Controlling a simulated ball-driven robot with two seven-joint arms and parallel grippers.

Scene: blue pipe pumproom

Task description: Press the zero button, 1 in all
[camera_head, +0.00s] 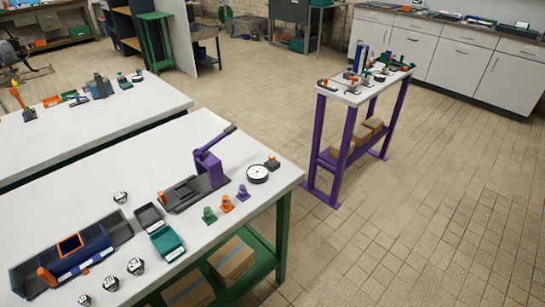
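No button with a readable zero mark can be made out at this size. On the near white table (100,200), a small dark block with an orange top (272,162) sits near the right corner. A round white-faced dial (258,173) lies just in front of it. A purple lever press (209,165) stands to their left. Neither of my grippers nor my arms show in the view.
The near table also holds a blue tray (78,255), a teal bin (167,243), a grey bin (149,216), small green (209,215), orange (227,204) and purple (243,192) pieces, and several white-faced knobs. A purple-legged bench (340,140) stands beyond open tiled floor (400,220).

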